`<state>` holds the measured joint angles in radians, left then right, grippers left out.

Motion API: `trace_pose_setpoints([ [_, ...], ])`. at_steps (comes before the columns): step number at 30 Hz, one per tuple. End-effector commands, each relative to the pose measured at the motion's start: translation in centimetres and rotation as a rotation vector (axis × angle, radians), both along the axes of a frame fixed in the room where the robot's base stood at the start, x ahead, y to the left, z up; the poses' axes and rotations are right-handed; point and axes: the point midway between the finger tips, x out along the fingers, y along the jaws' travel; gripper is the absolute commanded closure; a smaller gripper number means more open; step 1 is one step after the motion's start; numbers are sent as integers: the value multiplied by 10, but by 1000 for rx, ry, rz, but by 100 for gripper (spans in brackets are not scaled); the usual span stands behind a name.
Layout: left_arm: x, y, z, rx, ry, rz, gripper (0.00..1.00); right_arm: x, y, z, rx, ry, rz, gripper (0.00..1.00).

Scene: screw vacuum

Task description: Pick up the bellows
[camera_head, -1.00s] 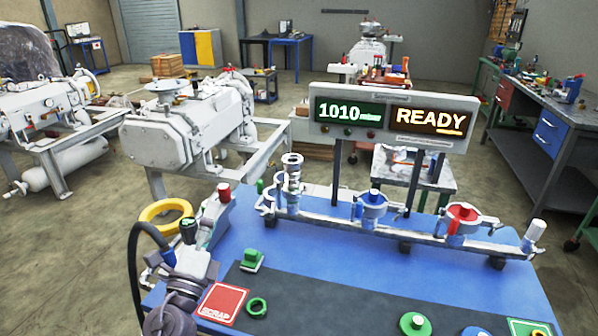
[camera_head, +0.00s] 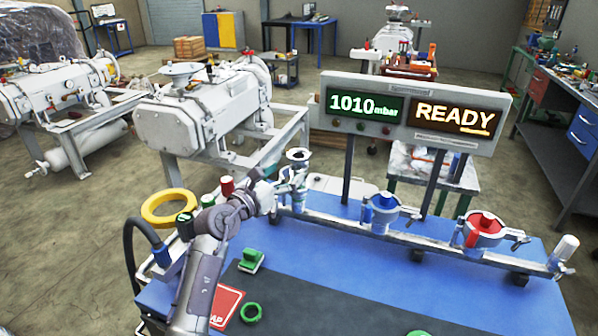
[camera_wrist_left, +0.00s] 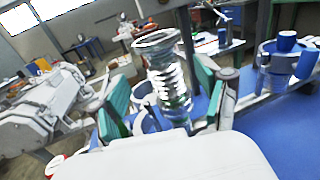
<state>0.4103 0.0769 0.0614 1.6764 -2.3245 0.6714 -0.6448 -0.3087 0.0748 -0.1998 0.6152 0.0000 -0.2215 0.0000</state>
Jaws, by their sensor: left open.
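The bellows (camera_head: 297,160) is a shiny metal ribbed tube with a flanged top, standing upright at the left end of the pipe manifold (camera_head: 420,241). In the left wrist view the bellows (camera_wrist_left: 168,75) is large and near the middle. My left gripper (camera_head: 277,186) reaches it from the left in the head view. In the wrist view its teal-padded fingers (camera_wrist_left: 163,92) are open, one on each side of the bellows. Whether a pad touches it I cannot tell. My right gripper is out of view.
A blue valve (camera_head: 384,208) and a red valve (camera_head: 483,230) sit farther along the manifold. A display panel (camera_head: 410,112) stands behind it. A yellow ring (camera_head: 169,207), green block (camera_head: 251,261) and green ring (camera_head: 251,312) lie near my left arm. The blue bench top (camera_head: 330,258) is mostly clear.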

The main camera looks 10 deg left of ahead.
Motion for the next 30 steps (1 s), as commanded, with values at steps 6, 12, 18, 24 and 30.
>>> trace_pose_setpoints([
  [6,16,-8,3,-2,-1,-1,25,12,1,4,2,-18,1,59],
  [12,43,-21,4,-3,-1,0,25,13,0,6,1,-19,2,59],
  [18,52,-25,3,0,0,0,25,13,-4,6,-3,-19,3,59],
  [24,52,-24,3,0,-1,0,31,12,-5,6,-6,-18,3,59],
  [30,52,-24,3,0,-1,0,65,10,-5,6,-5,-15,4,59],
])
